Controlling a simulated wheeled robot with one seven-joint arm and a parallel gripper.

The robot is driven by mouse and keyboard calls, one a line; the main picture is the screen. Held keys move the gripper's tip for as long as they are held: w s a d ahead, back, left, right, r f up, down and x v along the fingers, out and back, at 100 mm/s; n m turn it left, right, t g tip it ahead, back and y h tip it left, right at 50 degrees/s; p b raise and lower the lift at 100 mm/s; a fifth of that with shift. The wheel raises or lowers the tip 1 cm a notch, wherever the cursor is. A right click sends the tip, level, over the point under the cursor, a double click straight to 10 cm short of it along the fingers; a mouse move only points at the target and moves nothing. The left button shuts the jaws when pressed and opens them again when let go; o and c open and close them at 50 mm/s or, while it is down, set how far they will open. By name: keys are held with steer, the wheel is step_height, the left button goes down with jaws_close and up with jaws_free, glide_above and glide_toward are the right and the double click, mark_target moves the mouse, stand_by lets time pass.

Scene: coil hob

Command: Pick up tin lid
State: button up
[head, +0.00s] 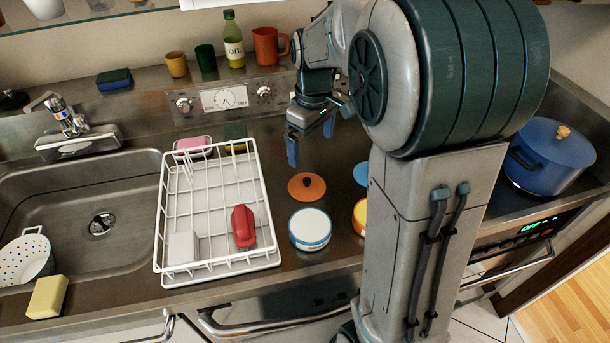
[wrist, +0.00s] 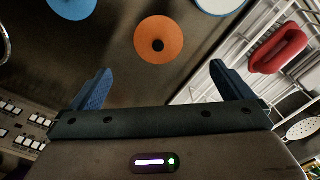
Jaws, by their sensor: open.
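A round orange lid (head: 299,190) with a dark knob lies flat on the steel counter. It also shows in the wrist view (wrist: 158,27), ahead of and between my fingers. A blue lid (head: 361,174) lies to its right, partly hidden by my arm; the wrist view shows part of it at the top left (wrist: 72,7). A blue-banded tin with a white top (head: 310,229) stands in front of the orange lid. An orange and yellow tin (head: 359,217) is partly hidden by my arm. My gripper (head: 310,138) is open, empty and above the counter, behind the orange lid.
A white dish rack (head: 160,224) holding a red item (head: 243,226) stands left of the lids. The control panel (head: 224,100) is behind my gripper, with an oil bottle (head: 233,42) and cups above. A blue pot (head: 553,160) stands at right.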

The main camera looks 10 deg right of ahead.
steer(key=p, duration=0.2)
glide_toward(310, 187)
step_height(310, 187, down, 8)
steer(key=shift+w+r, duration=0.1)
steer(key=c, duration=0.7)
